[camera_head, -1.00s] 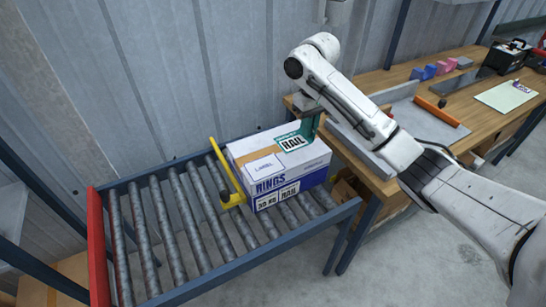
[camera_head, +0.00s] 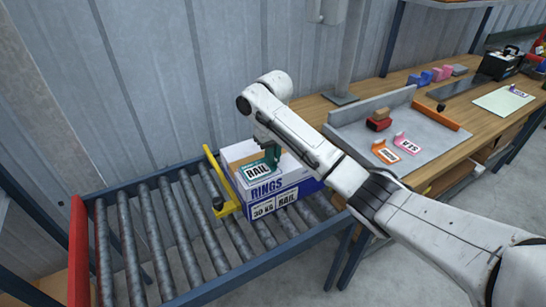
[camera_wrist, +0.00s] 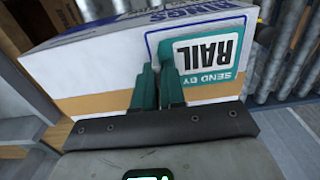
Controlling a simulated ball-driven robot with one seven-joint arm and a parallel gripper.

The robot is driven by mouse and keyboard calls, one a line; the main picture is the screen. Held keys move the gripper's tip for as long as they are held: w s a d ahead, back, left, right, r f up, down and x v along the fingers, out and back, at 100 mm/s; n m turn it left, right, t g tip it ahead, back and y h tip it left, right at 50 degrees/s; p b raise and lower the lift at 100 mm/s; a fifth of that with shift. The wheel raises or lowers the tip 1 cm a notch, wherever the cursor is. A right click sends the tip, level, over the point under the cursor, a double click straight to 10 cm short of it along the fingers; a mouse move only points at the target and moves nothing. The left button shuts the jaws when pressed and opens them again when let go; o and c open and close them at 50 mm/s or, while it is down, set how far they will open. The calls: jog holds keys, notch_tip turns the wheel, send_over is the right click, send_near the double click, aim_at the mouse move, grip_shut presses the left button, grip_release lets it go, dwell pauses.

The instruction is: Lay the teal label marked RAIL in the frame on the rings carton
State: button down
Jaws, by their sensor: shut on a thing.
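The rings carton (camera_head: 262,205) sits on the roller conveyor; its top fills the wrist view (camera_wrist: 105,75). My gripper (camera_head: 271,155) is over the top of the carton, its teal fingers (camera_wrist: 157,75) pointing down at it. It is shut on the teal RAIL label (camera_head: 257,171) by one edge. In the wrist view the label (camera_wrist: 206,55) looks flat on or just above the carton top. It covers most of the printed frame (camera_wrist: 151,36), whose blue outline shows past the label on two sides. I cannot tell whether the label touches the carton.
A yellow stop bar (camera_head: 220,178) stands beside the carton's left side. Bare rollers (camera_head: 155,230) lie to its left. On the bench (camera_head: 365,87) at right, a grey tray (camera_head: 350,122) holds an orange label (camera_head: 385,152) and a pink label (camera_head: 406,143).

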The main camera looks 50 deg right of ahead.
jog(key=shift+f, duration=0.2)
jog(key=c, duration=1.2)
grip_release()
